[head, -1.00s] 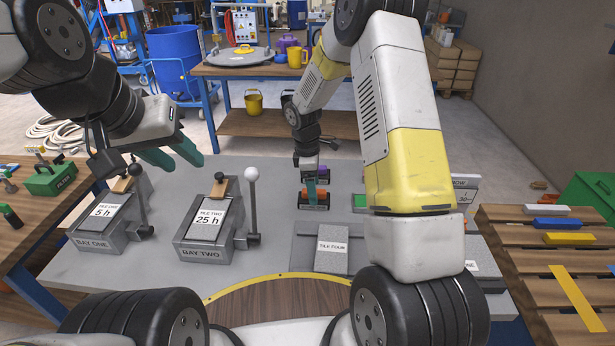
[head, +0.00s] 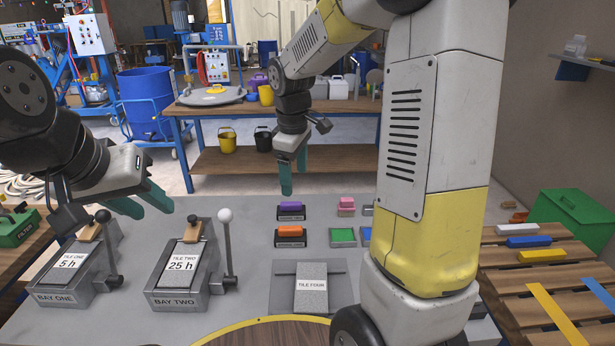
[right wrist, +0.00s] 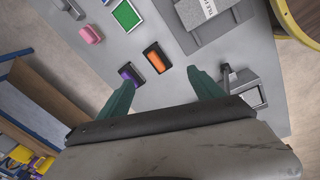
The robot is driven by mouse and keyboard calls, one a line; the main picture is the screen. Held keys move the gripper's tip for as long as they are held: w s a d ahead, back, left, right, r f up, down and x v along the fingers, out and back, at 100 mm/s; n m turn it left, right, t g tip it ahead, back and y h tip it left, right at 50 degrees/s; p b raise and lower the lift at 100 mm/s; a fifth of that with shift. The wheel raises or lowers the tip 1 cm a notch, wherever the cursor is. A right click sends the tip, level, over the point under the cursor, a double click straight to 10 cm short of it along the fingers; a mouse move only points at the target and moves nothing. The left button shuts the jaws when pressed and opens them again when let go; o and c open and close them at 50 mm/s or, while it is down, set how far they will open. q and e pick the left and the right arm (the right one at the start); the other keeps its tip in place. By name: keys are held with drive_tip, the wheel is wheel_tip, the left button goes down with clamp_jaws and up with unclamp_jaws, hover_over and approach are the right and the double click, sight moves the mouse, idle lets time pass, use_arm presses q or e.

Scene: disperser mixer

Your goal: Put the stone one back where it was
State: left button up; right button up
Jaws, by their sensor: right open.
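No object is labelled stone, so I cannot tell for sure which one is meant. An orange-topped dark block (head: 290,232) and a purple-topped dark block (head: 290,208) stand on the grey table. My right gripper (head: 287,188) is open and empty, raised above and apart from them. In the right wrist view its fingers (right wrist: 160,80) are spread, with the orange-topped block (right wrist: 154,57) beyond the gap and the purple-topped block (right wrist: 130,76) by the left finger. My left gripper (head: 150,206) hangs open and empty above the bays.
Tile one (head: 74,258) and tile two (head: 184,260) sit in lever bays. A speckled tile four (head: 311,287) lies on a grey plate. A green pad (head: 343,236) and a pink block (head: 346,205) are behind. A pallet with coloured bars (head: 522,242) stands right.

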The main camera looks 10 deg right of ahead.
drive_tip(key=s+r+m+t+y, duration=0.1)
drive_tip(key=s+r+m, duration=0.2)
drive_tip(key=s, duration=0.3)
drive_tip(key=s+d+r+m+t, duration=0.1)
drive_tip(key=s+r+m+t, duration=0.1)
drive_tip(key=s, duration=0.5)
drive_tip(key=s+r+m+t+y, duration=0.1)
drive_tip(key=s+r+m, duration=0.3)
drive_tip(key=s, duration=0.3)
drive_tip(key=shift+d+r+m+t+y, duration=0.3)
drive_tip(key=shift+m, duration=0.5)
